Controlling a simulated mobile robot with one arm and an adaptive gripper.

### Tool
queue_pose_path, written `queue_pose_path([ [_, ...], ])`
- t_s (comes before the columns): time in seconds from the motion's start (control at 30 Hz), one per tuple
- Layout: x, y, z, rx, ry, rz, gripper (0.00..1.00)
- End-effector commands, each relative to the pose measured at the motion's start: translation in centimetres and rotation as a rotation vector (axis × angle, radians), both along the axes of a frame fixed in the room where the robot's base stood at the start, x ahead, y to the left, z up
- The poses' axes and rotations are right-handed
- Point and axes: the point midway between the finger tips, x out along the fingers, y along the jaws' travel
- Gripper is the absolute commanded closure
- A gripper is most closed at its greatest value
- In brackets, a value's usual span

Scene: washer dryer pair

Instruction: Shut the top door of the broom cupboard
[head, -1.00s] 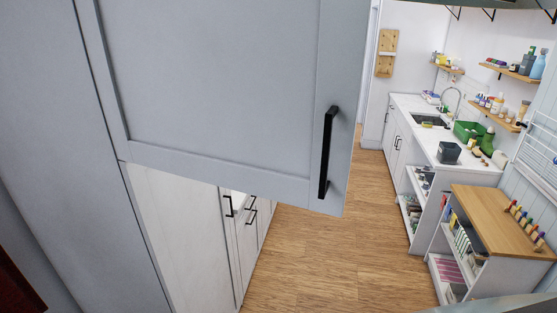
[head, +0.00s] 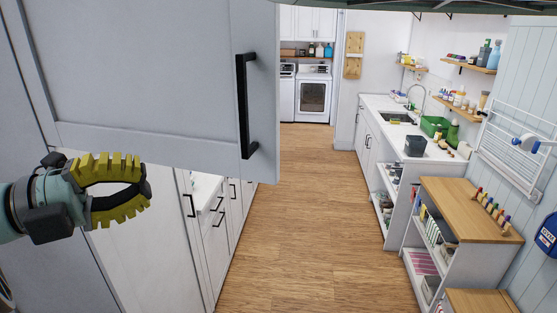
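The top door (head: 150,70) of the broom cupboard is a grey panel that fills the upper left of the head view. It stands swung out, its lower edge jutting out over the white lower front (head: 150,245). A long black upright handle (head: 246,107) is near its right edge. My gripper (head: 147,188), with yellow ribbed fingers, is at the left, in front of and just below the door's lower edge in the picture. Its fingertips appear to meet, with nothing held between them. It is apart from the handle. The cupboard's inside is hidden behind the door.
Wooden floor (head: 300,220) runs clear down the middle to a white washer or dryer (head: 313,97) at the far end. A sink counter (head: 385,105) and a wood-topped shelf unit (head: 465,205) line the right. A wall drying rack (head: 515,145) hangs at the right edge.

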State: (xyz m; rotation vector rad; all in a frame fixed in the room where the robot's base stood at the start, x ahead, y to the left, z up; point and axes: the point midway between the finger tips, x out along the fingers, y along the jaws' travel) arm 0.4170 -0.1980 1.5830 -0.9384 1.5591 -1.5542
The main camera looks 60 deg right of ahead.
Motion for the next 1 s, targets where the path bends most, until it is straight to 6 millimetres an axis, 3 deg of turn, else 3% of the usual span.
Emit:
queue_pose_path([
  [0.03,-0.7,-1.0,0.7,0.0,0.005,-0.012,1.0],
  [0.37,-3.6,-6.3,0.8,-0.001,0.004,-0.013,1.0],
  [0.5,-3.0,-8.0,0.7,-0.004,0.005,-0.008,1.0],
  [0.7,-2.4,-9.5,0.5,-0.005,-0.001,-0.006,1.0],
  [1.0,-2.2,-10.1,0.0,-0.001,-0.003,-0.005,1.0],
])
